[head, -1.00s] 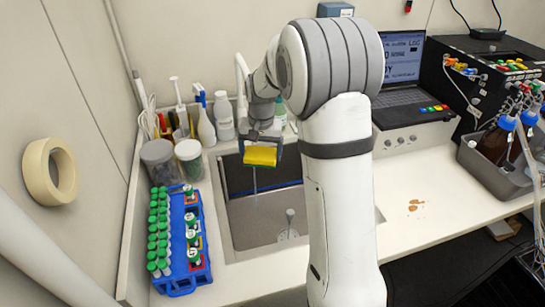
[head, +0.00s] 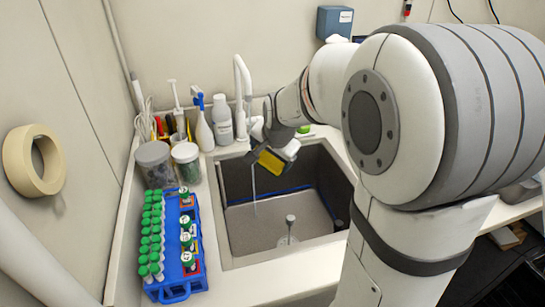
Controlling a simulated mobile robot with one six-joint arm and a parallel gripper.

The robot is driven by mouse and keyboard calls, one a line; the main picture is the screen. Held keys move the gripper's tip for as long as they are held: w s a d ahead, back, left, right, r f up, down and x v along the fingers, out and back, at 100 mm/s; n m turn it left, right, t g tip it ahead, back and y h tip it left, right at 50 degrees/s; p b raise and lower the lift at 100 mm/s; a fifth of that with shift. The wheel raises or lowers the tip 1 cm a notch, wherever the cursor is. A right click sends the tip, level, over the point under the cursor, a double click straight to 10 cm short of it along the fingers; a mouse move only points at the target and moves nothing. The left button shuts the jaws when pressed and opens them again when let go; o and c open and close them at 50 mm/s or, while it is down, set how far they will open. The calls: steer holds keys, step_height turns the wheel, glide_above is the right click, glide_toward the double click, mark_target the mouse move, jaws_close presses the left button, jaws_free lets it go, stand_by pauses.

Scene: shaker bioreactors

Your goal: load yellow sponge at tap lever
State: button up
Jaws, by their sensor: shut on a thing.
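The yellow sponge (head: 272,161) is a small block held tilted above the back part of the sink. My gripper (head: 268,152) is shut on it. The white tap (head: 242,88) rises behind the sink, to the left of the gripper, with its spout curving over the top. A white part (head: 257,127) beside the base of the tap, close to the gripper, may be the lever, but my gripper partly hides that area. I cannot tell whether the sponge touches it. A thin stream of water shows over the sink.
The sink (head: 222,215) holds a small upright object (head: 290,225). A blue tube rack (head: 182,285) and lidded jars (head: 186,165) stand to its left. White bottles (head: 221,118) stand behind it.

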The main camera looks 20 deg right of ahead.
steer(key=w+f+p, duration=0.1)
steer(key=w+f, duration=0.1)
steer(key=w, duration=1)
steer(key=shift+w+f, duration=0.2)
steer(key=shift+f, duration=0.05)
stand_by(0.5)
steer(key=shift+s+b, duration=1.35)
steer(key=shift+s, duration=2.7)
steer(key=shift+r, duration=0.1)
steer(key=shift+s+r+p, duration=0.4)
steer(key=shift+s+r, duration=0.6)
steer(key=shift+s, duration=0.25)
steer(key=shift+s+r+p, duration=0.35)
steer(key=shift+s+r, duration=0.6)
steer(key=shift+s, duration=0.3)
steer(key=shift+f, duration=0.15)
